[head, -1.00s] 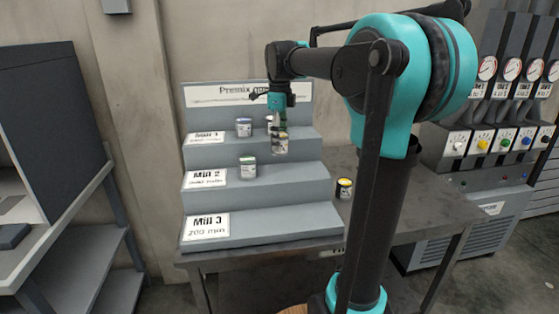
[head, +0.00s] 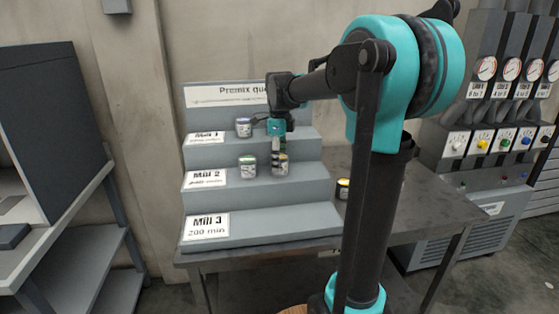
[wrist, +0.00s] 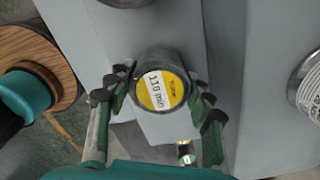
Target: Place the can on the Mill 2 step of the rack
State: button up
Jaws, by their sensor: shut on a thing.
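My gripper (head: 280,152) is shut on a can (head: 281,168) and points down over the Mill 2 step (head: 305,179) of the grey rack. The held can is upright at the right part of that step; I cannot tell whether its base touches. In the wrist view the can (wrist: 160,82) has a yellow and white lid label reading "110 min", and the fingers of my gripper (wrist: 158,100) stand on both sides of it. The "Mill 2" card (head: 205,179) is at the step's left end.
Another can (head: 248,168) stands on the Mill 2 step, just left of the held one. A can (head: 243,128) stands on the Mill 1 step. A dark can with yellow (head: 343,189) is on the table right of the rack. The Mill 3 step (head: 280,226) is empty.

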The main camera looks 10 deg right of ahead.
jog(key=o, duration=1.3)
jog(key=shift+r, duration=0.1)
notch_tip(320, 180, up, 12)
